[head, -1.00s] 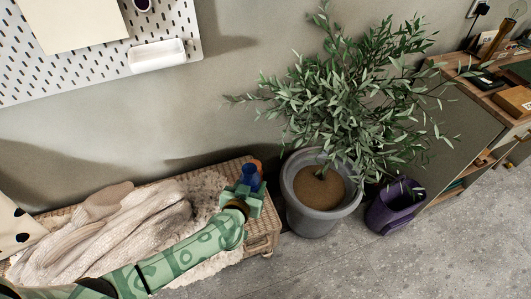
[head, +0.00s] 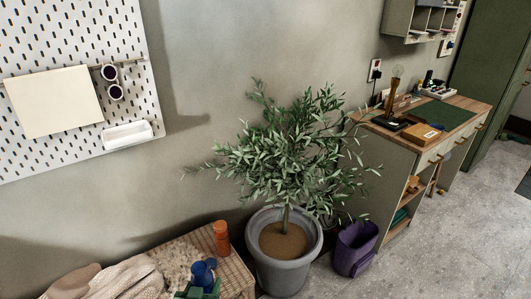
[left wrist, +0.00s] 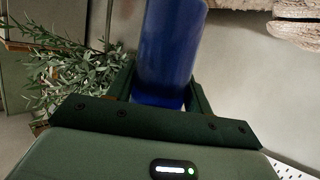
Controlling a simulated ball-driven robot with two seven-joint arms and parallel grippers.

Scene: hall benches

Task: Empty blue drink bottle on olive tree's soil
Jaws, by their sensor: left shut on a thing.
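The blue drink bottle (head: 203,273) shows at the bottom of the head view, over the bench end. My left gripper (head: 197,291) is shut on it; its arm is mostly below the picture. In the left wrist view the blue bottle (left wrist: 172,45) stands between the fingers (left wrist: 162,98), its far end cut off by the picture edge. The olive tree (head: 290,150) grows in a grey pot (head: 281,276) to the right of the bench. Its brown soil (head: 284,243) shows bare below the leaves. My right gripper is not in view.
An orange bottle (head: 221,238) stands on the woven bench (head: 236,276), just behind the blue one. A knitted blanket (head: 125,282) covers the bench's left part. A purple bin (head: 354,250) stands right of the pot, before a desk (head: 400,150). Floor at right is clear.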

